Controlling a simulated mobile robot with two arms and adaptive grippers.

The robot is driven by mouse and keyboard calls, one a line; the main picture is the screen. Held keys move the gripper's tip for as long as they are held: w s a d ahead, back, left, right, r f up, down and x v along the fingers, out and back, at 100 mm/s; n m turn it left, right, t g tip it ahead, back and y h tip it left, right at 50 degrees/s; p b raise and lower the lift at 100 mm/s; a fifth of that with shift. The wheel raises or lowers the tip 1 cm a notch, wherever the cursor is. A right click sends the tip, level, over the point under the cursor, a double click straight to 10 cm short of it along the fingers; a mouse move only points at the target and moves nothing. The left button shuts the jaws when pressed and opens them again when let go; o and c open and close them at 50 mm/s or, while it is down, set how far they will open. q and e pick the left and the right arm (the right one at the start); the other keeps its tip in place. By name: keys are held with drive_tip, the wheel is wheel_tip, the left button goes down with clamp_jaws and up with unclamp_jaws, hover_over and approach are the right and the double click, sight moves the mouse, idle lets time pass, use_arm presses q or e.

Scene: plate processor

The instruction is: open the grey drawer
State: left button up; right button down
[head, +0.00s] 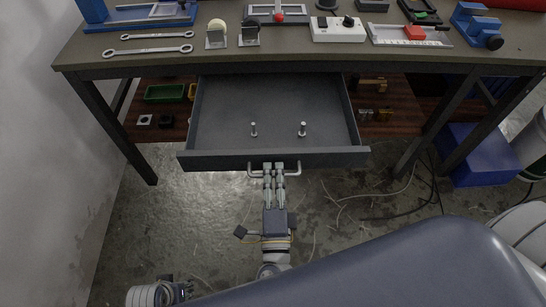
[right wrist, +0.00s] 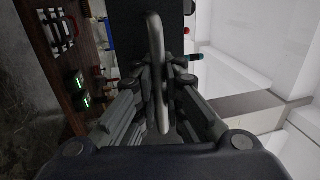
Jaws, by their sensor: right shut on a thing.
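The grey drawer (head: 275,100) under the workbench is pulled well out, and its inside shows in the head view. Two small metal pegs stand in it near the front. Its metal bar handle (head: 293,172) is on the front panel. My right gripper (head: 274,170) is shut on the handle, near its middle. In the right wrist view the handle (right wrist: 156,60) runs between the fingers of my right gripper (right wrist: 163,85). My left gripper (head: 172,290) is low at the bottom left, away from the drawer; its fingers are too unclear to judge.
The workbench top (head: 330,58) carries wrenches (head: 150,50), a white control box (head: 337,30), a blue vise (head: 476,25) and other tools. A lower wooden shelf holds a green bin (head: 165,94). Bench legs flank the drawer. A blue box (head: 480,155) and cables lie at right.

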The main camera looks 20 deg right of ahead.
drive_tip(key=shift+s+a+f, duration=0.1)
drive_tip(key=shift+s+f, duration=0.05)
drive_tip(key=shift+s, duration=0.2)
drive_tip(key=c, duration=2)
unclamp_jaws()
drive_tip(key=v, duration=1.2)
drive_tip(key=shift+w, duration=0.1)
